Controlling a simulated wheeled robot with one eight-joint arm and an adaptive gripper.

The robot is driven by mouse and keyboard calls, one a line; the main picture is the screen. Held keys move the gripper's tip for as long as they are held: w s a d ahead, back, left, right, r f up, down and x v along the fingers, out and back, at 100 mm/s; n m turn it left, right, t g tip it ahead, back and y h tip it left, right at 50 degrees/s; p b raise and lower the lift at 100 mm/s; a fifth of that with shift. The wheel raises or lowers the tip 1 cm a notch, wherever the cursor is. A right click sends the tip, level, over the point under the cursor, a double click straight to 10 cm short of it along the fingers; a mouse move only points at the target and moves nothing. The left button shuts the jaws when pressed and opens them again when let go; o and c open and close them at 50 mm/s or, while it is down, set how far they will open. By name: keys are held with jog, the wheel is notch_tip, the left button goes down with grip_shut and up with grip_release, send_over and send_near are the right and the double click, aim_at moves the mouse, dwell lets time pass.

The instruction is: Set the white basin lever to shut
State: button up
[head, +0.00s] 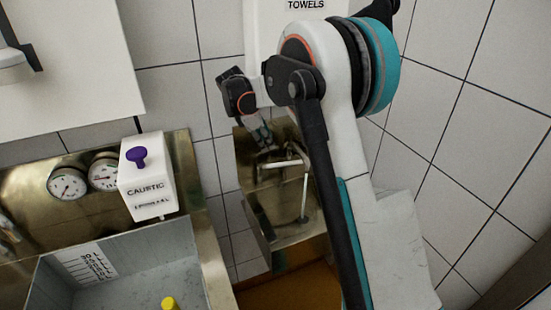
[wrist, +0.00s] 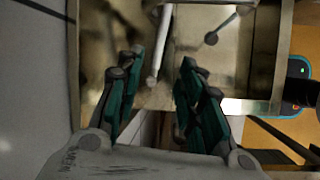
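The metal wash basin (head: 283,236) hangs on the tiled wall in the middle of the head view, and it also fills the upper part of the wrist view (wrist: 268,50). A pale bar, which looks like the white lever (wrist: 159,45), shows upright in the wrist view between my fingers' lines. My gripper (wrist: 161,64) is open, its teal-padded fingers apart on either side of the bar in the picture, with no contact visible. In the head view my gripper (head: 264,136) is at the basin's upper left, partly hidden by my arm. I cannot tell the lever's setting.
A white caustic box (head: 148,190) with a purple knob and two gauges (head: 68,184) are on the left, above a grey sink (head: 130,272). The towel dispenser (head: 262,30) is above the basin. An orange-brown surface (head: 285,288) lies below the basin.

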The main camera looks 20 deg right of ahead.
aim_at(278, 164)
jog(key=b+x, duration=0.3)
jog(key=x, duration=1)
jog(key=shift+c, duration=0.4)
grip_shut()
